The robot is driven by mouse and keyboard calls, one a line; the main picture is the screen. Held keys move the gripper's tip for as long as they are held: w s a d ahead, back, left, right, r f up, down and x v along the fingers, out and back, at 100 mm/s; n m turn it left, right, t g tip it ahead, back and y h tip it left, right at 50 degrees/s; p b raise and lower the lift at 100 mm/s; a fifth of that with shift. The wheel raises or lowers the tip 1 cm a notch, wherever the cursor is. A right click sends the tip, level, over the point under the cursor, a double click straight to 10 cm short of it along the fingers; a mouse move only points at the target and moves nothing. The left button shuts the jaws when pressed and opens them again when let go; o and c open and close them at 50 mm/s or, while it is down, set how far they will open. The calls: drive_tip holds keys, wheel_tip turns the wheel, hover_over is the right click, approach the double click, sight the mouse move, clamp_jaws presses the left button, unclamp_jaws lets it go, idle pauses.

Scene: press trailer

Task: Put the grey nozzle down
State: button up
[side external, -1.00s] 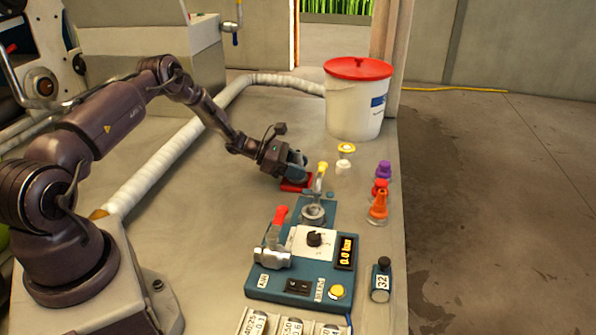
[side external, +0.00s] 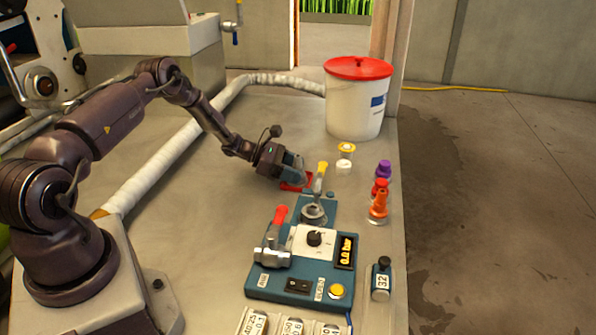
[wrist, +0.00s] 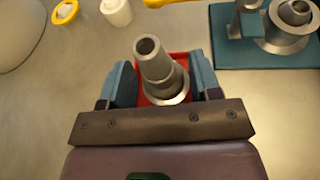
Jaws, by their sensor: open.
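The grey nozzle (wrist: 158,72) stands on a red pad (wrist: 182,58) in the wrist view, its hollow tip up and its round flange at the bottom. My gripper (wrist: 162,80) is open, with one blue-grey finger on each side of the nozzle. A gap shows between the nozzle and the fingers at its upper part; near the flange the gap is small. In the side external view my gripper (side external: 300,172) is low over the red pad (side external: 296,183), and it hides the nozzle there.
A blue panel (side external: 262,282) with a yellow-handled valve (side external: 321,178) and a red-handled valve (side external: 278,222) stands close by. A white bucket (side external: 345,118) and a yellow-ringed piece (side external: 346,150) are behind.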

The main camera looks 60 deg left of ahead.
drive_tip(key=v, duration=1)
drive_tip(key=shift+s+r, duration=0.15)
drive_tip(key=s+d+r+m+g+y, duration=0.15)
drive_tip(key=d+r+m+g, duration=0.25)
drive_tip(key=d+r+m, duration=0.6)
drive_tip(key=s+d+r+m+g+y, duration=0.1)
drive_tip(key=s+d+r+m+g, duration=0.3)
drive_tip(key=d+r, duration=0.6)
drive_tip(key=s+d+r+m+t+y, duration=0.1)
drive_tip(key=s+d+r+m+y, duration=0.2)
drive_tip(key=s+m, duration=0.4)
drive_tip(key=s+d+r+m+t+y, duration=0.1)
drive_tip(key=s+d+r+m+y, duration=0.2)
drive_tip(key=s, duration=0.7)
wheel_tip(320, 180, up, 3)
drive_tip(key=m, duration=0.4)
drive_tip(key=shift+t, duration=0.4)
